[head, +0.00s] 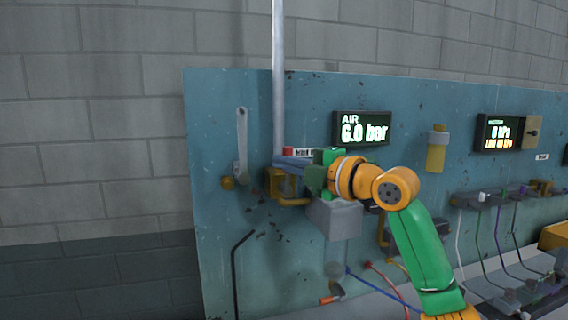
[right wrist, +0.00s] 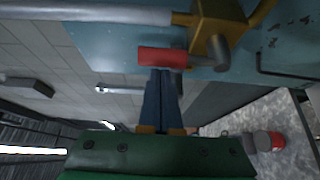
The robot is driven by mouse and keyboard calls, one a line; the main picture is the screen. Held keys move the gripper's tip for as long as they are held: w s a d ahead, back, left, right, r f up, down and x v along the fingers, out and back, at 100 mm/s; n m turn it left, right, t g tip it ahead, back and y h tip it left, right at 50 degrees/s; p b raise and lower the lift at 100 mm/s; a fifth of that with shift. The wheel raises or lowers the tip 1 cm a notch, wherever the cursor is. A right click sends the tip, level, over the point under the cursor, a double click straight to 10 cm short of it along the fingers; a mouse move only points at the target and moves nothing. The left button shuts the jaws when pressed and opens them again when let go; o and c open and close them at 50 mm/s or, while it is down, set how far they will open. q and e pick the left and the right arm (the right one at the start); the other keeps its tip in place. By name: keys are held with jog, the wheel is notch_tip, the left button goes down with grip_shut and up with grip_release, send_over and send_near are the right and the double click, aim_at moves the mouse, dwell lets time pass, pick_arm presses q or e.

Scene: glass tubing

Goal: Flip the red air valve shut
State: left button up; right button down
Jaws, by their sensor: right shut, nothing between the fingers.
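The red air valve handle (head: 288,151) shows as a small red patch just above my right gripper (head: 277,163) in the head view; the gripper hides the rest. In the right wrist view the red handle (right wrist: 162,57) runs alongside the grey pipe (right wrist: 90,12), in line with it, from a grey stem on the brass valve body (right wrist: 213,22). My right gripper (right wrist: 161,72) is shut and empty, its blue fingertips at the handle's edge. I cannot tell whether they touch. The air display (head: 362,128) reads 6.0 bar. My left gripper is not in view.
The blue panel (head: 220,110) carries a grey lever (head: 242,140) left of the pipe and a yellow cylinder (head: 436,155) to the right. A second display (head: 499,133) hangs further right. Tubes and fittings crowd the lower right. A grey block wall stands behind.

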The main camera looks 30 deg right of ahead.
jog(key=shift+s+d+m, duration=0.1)
jog(key=shift+d+m, duration=0.2)
jog(key=shift+m, duration=0.1)
